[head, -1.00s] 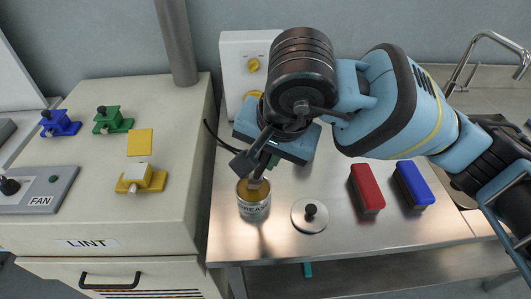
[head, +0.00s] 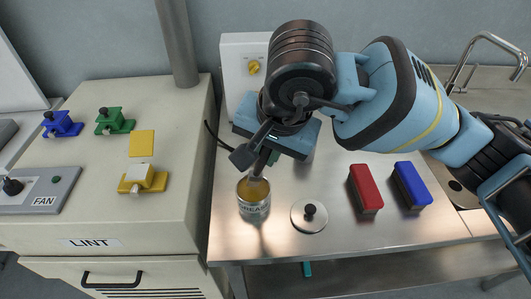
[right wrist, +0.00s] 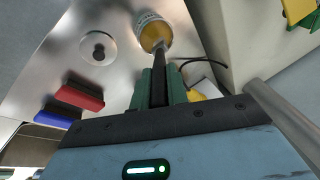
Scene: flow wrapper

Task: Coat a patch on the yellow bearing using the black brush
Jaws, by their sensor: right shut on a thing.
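My right gripper (head: 257,154) is shut on the black brush (head: 259,168) and holds it pointing down over the open grease tin (head: 254,207). In the right wrist view the brush (right wrist: 160,72) sits between green finger pads and runs to the mouth of the tin (right wrist: 153,31). The brush's tip is at the tin's mouth; I cannot tell how deep it is in the grease. The yellow bearing (head: 143,181) stands on the cream cabinet top at the left, apart from the gripper. My left gripper is not in view.
A yellow square (head: 142,143) lies behind the yellow bearing. Green (head: 115,122) and blue (head: 62,124) bearings stand farther back. The tin's lid (head: 309,215) and red (head: 365,188) and blue (head: 411,185) blocks are on the metal table (head: 330,240). A FAN panel (head: 38,190) is at left.

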